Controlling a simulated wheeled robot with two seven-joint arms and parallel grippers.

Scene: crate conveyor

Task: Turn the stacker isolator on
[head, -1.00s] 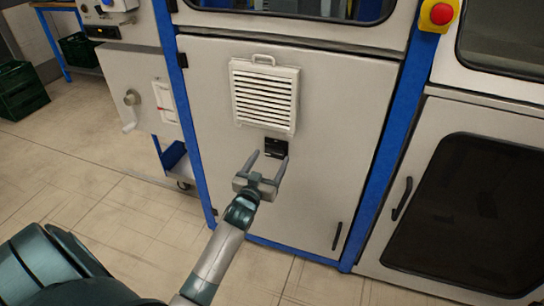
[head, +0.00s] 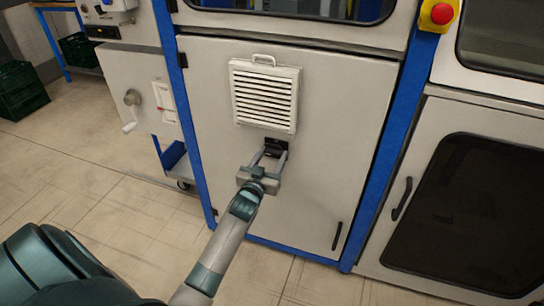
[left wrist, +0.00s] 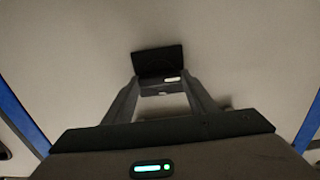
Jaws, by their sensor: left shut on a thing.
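The stacker isolator is a small black switch (head: 277,144) on the light grey cabinet door, just below the louvred vent. In the left wrist view its dark plate (left wrist: 158,60) stands straight ahead, with a block-shaped handle (left wrist: 162,85) and a small pale mark on it. My left gripper (head: 269,157) reaches up to the switch from below. Its two fingers lie on either side of the handle and are shut on it. The fingers partly hide the switch, and I cannot read its position. My right gripper is not in view.
The white louvred vent (head: 265,95) with a top handle sits close above. Blue frame posts (head: 386,140) border the door. A grey box with a crank (head: 131,110) stands at the left. A red emergency button (head: 441,14) is at the upper right. The floor in front is clear.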

